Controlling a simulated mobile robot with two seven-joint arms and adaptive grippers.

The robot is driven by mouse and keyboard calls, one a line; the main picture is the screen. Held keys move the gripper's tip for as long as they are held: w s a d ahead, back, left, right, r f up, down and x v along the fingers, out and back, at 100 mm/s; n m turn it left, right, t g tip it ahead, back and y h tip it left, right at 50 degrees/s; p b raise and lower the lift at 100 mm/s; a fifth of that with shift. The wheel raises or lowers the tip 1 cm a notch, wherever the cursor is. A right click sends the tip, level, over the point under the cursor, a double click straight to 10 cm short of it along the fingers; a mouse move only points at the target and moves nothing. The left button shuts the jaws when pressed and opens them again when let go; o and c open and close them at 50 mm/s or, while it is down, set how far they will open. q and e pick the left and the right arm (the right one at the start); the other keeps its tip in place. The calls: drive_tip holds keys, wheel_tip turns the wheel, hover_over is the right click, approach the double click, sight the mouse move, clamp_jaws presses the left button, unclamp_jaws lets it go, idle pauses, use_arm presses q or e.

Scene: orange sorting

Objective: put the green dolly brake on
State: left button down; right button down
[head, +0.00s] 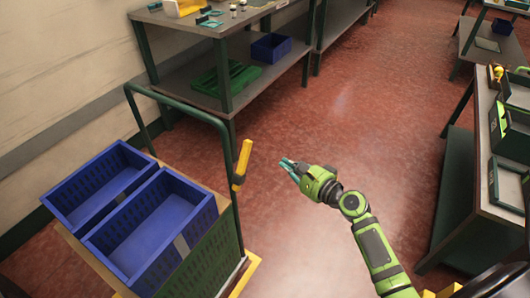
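The green dolly (190,112) stands at the left, with a tubular green handle frame and two blue crates on it. A yellow brake lever (242,162) stands nearly upright on the right post of that frame, leaning slightly to the right at its top. My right gripper (287,167) is to the right of the lever, with a gap between them, its teal fingers pointing left toward it. Nothing shows in the fingers, and whether they are apart is too small to tell. My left gripper is out of view.
The two blue crates (112,150) look empty. A grey shelf table (200,22) stands behind the dolly, with a green crate (225,78) and a blue bin (271,47) on its lower shelf. A workbench (486,150) stands at the right. Red floor lies open between.

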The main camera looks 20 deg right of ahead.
sight(242, 166)
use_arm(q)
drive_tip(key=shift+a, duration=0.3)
use_arm(e)
drive_tip(key=shift+a+r, duration=0.1)
drive_tip(key=shift+r, duration=0.05)
